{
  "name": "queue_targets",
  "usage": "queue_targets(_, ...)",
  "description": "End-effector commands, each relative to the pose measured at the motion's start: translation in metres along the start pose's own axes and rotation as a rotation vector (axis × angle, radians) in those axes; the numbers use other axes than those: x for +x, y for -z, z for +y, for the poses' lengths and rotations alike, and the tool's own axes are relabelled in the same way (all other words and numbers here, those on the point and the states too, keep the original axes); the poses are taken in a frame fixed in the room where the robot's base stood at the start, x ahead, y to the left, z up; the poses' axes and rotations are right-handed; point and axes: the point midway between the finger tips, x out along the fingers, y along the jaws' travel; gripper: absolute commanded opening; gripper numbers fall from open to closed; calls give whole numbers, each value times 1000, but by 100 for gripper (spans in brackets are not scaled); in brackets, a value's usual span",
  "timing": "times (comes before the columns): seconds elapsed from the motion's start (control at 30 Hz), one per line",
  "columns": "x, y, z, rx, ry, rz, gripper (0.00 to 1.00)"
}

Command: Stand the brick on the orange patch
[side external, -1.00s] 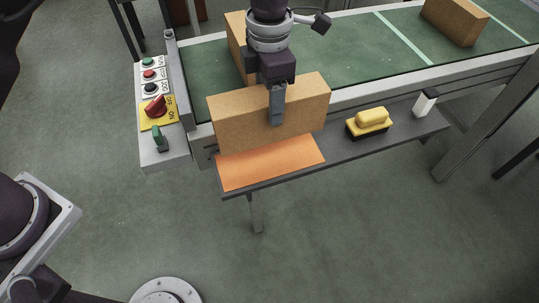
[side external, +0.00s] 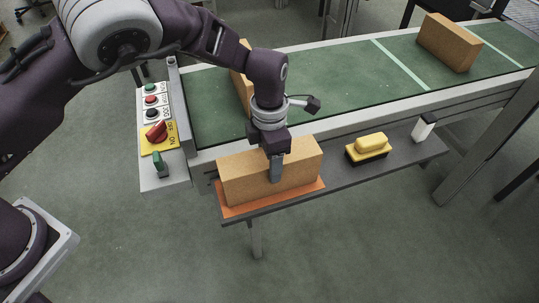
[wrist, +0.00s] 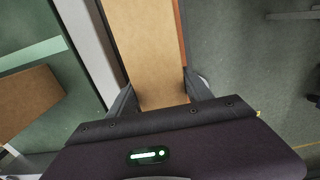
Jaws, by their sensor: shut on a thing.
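The brick (side external: 245,180) is tan and box-shaped, standing on its long narrow side at the orange patch (side external: 309,190). The patch lies on a grey shelf beside the conveyor, and a strip of it shows along the brick's front and right end. My gripper (side external: 276,175) is shut on the brick near its middle, coming from above. In the wrist view the brick (wrist: 148,45) runs between the two fingers. Its underside is hidden, so I cannot tell whether it bears fully on the patch.
The grey shelf (side external: 335,170) also holds a yellow-handled brush (side external: 370,147) and a white block with a dark top (side external: 423,128). The green conveyor (side external: 345,80) behind carries two more bricks, one at the right (side external: 449,43). A control panel (side external: 155,128) stands at the left.

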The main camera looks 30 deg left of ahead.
Motion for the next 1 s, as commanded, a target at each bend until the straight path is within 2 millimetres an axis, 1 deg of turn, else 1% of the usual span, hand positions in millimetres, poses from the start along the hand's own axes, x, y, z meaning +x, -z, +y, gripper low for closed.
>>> queue_targets(0.03, 0, -1, 0, 0, 0, -2, 0)
queue_targets(0.07, 2, 0, 0, 0, 0, 1, 62)
queue_targets(0.1, 2, 0, 0, 0, 0, 1, 70)
queue_targets(0.17, 1, 0, 0, 0, 0, 1, 80)
queue_targets(0.43, 1, 0, 0, 0, 0, 1, 80)
queue_targets(0.53, -8, -1, 0, 1, 0, -2, 80)
queue_targets(0.57, -13, -1, 0, 1, 0, -3, 80)
queue_targets(0.67, -38, -1, 0, 1, -1, -4, 80)
queue_targets(0.7, -51, -2, 0, 1, -1, -6, 80)
queue_targets(0.8, -78, -1, 0, 1, 0, -5, 80)
queue_targets(0.9, -100, -1, 0, 1, 0, -3, 80)
queue_targets(1.0, -114, 0, 0, 0, -1, -1, 80)
